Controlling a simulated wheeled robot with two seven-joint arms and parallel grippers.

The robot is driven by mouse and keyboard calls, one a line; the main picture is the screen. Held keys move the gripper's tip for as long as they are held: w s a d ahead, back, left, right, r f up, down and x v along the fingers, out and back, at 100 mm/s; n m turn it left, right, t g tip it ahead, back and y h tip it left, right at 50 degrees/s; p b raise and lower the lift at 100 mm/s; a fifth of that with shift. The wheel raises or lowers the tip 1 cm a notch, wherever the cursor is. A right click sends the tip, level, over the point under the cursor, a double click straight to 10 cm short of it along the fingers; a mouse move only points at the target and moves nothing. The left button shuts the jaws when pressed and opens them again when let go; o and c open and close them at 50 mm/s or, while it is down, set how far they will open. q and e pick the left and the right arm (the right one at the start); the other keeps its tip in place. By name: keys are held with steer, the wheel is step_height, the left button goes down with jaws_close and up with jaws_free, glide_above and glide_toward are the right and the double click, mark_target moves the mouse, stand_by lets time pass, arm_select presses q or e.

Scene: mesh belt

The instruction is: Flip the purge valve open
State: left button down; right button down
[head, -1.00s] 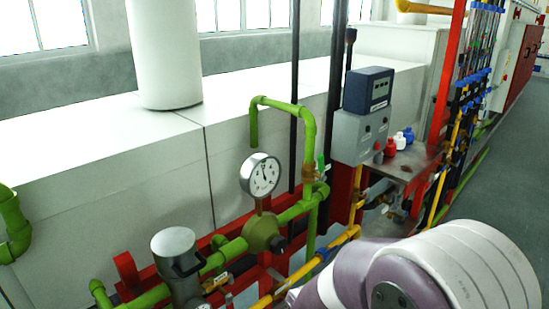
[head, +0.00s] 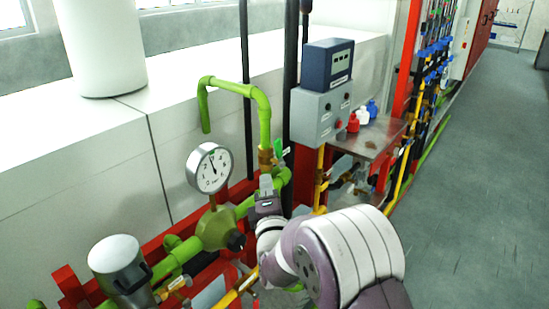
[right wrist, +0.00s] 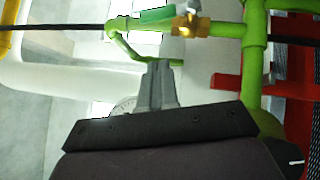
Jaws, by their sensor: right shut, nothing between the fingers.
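The purge valve appears to be the brass valve (head: 266,157) with a green lever (head: 278,149) on the green pipe, right of the round gauge. In the right wrist view the brass valve (right wrist: 190,26) and its green lever (right wrist: 156,15) are near the top edge. My right gripper (head: 266,179) is just below the valve in the head view, its fingers shut and empty. In the right wrist view its fingertips (right wrist: 158,64) are together, apart from the valve in the picture. The exact gap in depth is unclear. My left gripper is not in view.
A white-faced gauge (head: 210,168) and green pipework stand close left of my right gripper. A grey box with a blue meter (head: 328,66) and a metal shelf (head: 374,138) with small bottles are to the right. Red frame beams (right wrist: 228,82) run close by. Open floor (head: 470,210) lies at right.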

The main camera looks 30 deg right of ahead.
mark_target(277, 148)
steer(key=w+d+r+p, duration=0.2)
steer(key=w+d, duration=0.3)
steer(key=w, duration=0.1)
steer(key=shift+w+d, duration=0.15)
steer(key=shift+d, duration=0.05)
steer(key=shift+r, duration=0.1)
steer(key=shift+w+d+r+m+g+p, duration=0.1)
steer(key=shift+d+r+m+g+p, duration=0.2)
steer(key=shift+r+m+p, duration=0.25)
steer(key=shift+w+d+r+m+g+p, duration=0.15)
steer(key=shift+r+m+g+p, duration=0.15)
steer(key=shift+p, duration=0.3)
steer(key=shift+d+m+g, duration=0.2)
steer(key=shift+m+g, duration=0.05)
steer(key=shift+g, duration=0.05)
steer(key=shift+d, duration=0.1)
steer(key=shift+f+y, duration=0.15)
steer(key=shift+y, duration=0.25)
steer(key=shift+f, duration=0.1)
